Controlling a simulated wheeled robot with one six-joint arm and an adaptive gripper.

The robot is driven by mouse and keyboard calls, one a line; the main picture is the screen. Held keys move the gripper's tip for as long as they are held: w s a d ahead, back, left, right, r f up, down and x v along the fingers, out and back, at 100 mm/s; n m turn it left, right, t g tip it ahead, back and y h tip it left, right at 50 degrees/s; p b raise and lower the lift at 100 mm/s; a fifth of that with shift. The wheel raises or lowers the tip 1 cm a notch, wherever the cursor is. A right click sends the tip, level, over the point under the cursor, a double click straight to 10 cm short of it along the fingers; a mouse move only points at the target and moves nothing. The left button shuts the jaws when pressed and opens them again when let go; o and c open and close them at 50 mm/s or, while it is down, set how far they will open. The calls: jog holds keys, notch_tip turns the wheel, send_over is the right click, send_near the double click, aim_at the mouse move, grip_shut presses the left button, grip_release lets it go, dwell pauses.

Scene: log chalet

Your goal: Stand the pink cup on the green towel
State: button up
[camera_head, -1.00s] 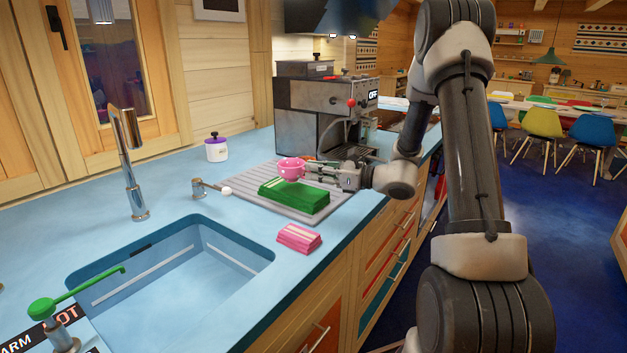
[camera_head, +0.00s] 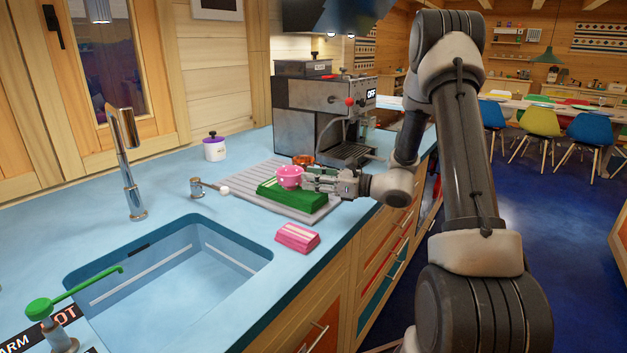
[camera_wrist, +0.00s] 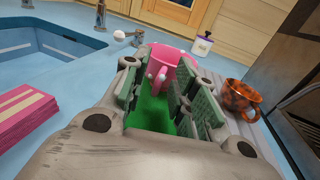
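The pink cup (camera_head: 290,177) stands upright on the folded green towel (camera_head: 294,197), over its upper left part. In the wrist view the cup (camera_wrist: 168,62) is just beyond my fingertips, its handle (camera_wrist: 158,80) pointing back between them. My gripper (camera_head: 309,181) is level with the cup, on its right side. In the wrist view my gripper's fingers (camera_wrist: 160,88) are spread, with gaps on both sides of the handle. Green towel (camera_wrist: 152,115) shows below, between the fingers. The cup's base is partly hidden in the wrist view.
The towel lies on a grey ribbed drainboard (camera_head: 240,190). An orange-brown mug (camera_wrist: 242,98) stands close to my gripper's right. A folded pink cloth (camera_head: 297,237) lies near the counter edge. The sink (camera_head: 165,265), a lidded white jar (camera_head: 214,148) and a coffee machine (camera_head: 318,110) stand around.

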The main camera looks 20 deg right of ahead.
jog(key=v, duration=1.1)
jog(key=s+a+r+n+g+h, duration=0.25)
jog(key=s+a+n+g, duration=0.25)
jog(key=s+n, duration=0.3)
jog(key=s+a+r+n+g+h, duration=0.1)
jog(key=s+a+r+n+g, duration=0.3)
jog(key=s, duration=0.5)
jog(key=s+d+r+n+t+h, duration=0.2)
jog(key=s+d+r+n+h, duration=0.3)
jog(key=s+d+n+h, duration=0.4)
jog(key=s+n+h, duration=0.1)
jog(key=s+n, duration=0.1)
jog(key=n, duration=0.3)
jog(key=shift+d+r, duration=0.15)
jog(key=shift+r, duration=0.05)
jog(key=shift+s, duration=0.1)
